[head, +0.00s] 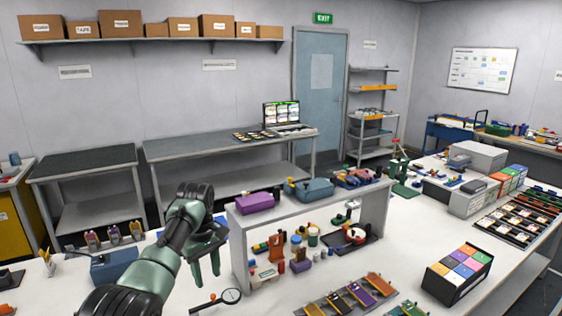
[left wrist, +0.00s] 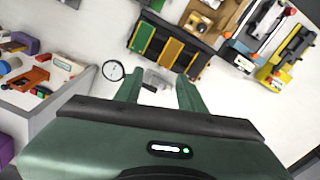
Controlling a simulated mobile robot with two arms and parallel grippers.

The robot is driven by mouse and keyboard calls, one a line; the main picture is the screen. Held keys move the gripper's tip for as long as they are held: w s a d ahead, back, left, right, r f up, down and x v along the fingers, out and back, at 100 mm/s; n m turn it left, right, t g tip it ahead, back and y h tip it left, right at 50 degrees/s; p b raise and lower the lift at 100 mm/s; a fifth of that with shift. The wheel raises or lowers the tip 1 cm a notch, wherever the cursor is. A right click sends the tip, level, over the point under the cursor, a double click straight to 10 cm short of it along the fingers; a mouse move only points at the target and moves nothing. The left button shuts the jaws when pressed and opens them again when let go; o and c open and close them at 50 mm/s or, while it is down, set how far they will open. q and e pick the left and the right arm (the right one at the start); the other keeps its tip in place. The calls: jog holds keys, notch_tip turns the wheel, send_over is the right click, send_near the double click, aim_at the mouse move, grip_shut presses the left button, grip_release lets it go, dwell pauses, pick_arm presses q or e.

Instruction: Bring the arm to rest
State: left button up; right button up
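My left arm reaches up from the bottom left in the head view and bends down at the wrist. My left gripper (head: 206,276) hangs over the white table (head: 180,298), left of the grey raised shelf. In the left wrist view its two green fingers (left wrist: 159,84) stand apart, with a gap between them. A small grey thing (left wrist: 155,80) shows in that gap. It looks to be beyond the fingers rather than gripped, but its shape is unclear. My right gripper is not in view.
A magnifier (head: 231,296) lies near the gripper. The raised shelf (head: 236,240) stands close on its right, carrying a purple box (head: 257,202). A blue-grey box (head: 113,265) is to the left. Coloured trays (head: 350,298) lie at front right. Bare table shows around the magnifier.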

pick_arm(q)
jog(key=s+f+m+t, duration=0.1)
jog(key=s+f+m, duration=0.4)
jog(key=s+f, duration=1.2)
jog(key=s+r+m+t, duration=0.2)
jog(key=s+m, duration=0.4)
jog(key=s, duration=2.1)
notch_tip(320, 180, down, 36)
jog(key=f+g+b, duration=0.1)
jog(key=b, duration=1.1)
jog(key=s+a+f+b, duration=0.2)
jog(key=s+f+b, duration=0.3)
jog(key=s+f, duration=0.4)
jog(key=s+a+f+g+b, duration=0.1)
jog(key=s+f+b, duration=0.4)
jog(key=f, duration=1.3)
jog(key=s+a, duration=0.1)
jog(key=s, duration=0.3)
jog(key=shift+m, duration=0.4)
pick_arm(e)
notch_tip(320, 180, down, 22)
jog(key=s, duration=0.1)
